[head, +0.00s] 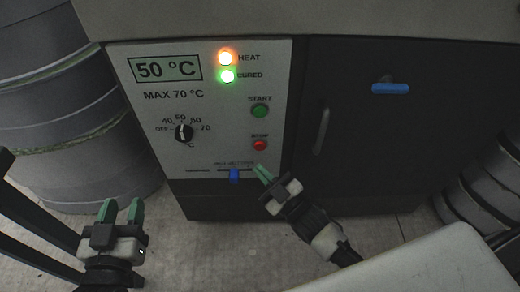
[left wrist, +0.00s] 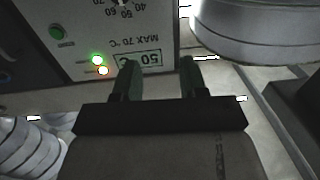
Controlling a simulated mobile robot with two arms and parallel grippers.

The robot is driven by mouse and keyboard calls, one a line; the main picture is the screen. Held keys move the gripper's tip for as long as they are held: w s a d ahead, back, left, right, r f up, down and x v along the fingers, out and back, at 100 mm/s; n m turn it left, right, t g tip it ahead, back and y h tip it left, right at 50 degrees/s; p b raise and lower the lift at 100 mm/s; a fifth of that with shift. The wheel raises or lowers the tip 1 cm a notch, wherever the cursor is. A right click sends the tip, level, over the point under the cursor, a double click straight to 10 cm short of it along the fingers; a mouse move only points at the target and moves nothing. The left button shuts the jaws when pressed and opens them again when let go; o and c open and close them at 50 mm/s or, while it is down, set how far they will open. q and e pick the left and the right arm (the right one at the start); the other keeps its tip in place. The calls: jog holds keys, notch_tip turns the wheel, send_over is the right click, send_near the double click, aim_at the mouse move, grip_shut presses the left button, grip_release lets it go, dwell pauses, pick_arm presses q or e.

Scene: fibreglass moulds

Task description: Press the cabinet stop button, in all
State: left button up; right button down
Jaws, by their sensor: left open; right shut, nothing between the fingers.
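The cabinet (head: 300,150) has a light control panel on its left. The red stop button (head: 260,145) sits low on the panel, below the green start button (head: 260,111). My right gripper (head: 263,173) is shut and empty, with its green fingertips just below the stop button in the picture; I cannot tell if they touch the panel. My left gripper (head: 122,211) is open and empty, low at the left, apart from the panel. In the left wrist view its fingers (left wrist: 158,75) show apart, with the panel upside down behind them. The stop button is not visible there.
The display (head: 166,68) reads 50 °C. The orange heat lamp (head: 225,58) and green cured lamp (head: 227,76) are lit. Grey drums (head: 75,110) stand left.

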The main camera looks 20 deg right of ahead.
aim_at(260, 147)
pick_arm(q)
jog(key=shift+d+r+t+h, duration=0.15)
jog(key=shift+r+t+h, duration=0.05)
jog(key=shift+r+t, duration=0.45)
jog(key=shift+d+r+t+h, duration=0.1)
jog(key=shift+r+t+h, duration=0.1)
jog(key=shift+r+t, duration=0.4)
pick_arm(e)
jog(key=shift+w+d, duration=0.3)
jog(key=shift+w, duration=0.7)
jog(key=shift+w+d, duration=0.25)
jog(key=shift+w, duration=0.7)
pick_arm(q)
jog(key=shift+r, duration=0.1)
jog(key=shift+w+f+g, duration=0.1)
jog(key=shift+f+g, duration=0.1)
jog(key=shift+g, duration=0.15)
pick_arm(e)
jog(key=shift+w+d, duration=0.1)
jog(key=shift+w, duration=0.25)
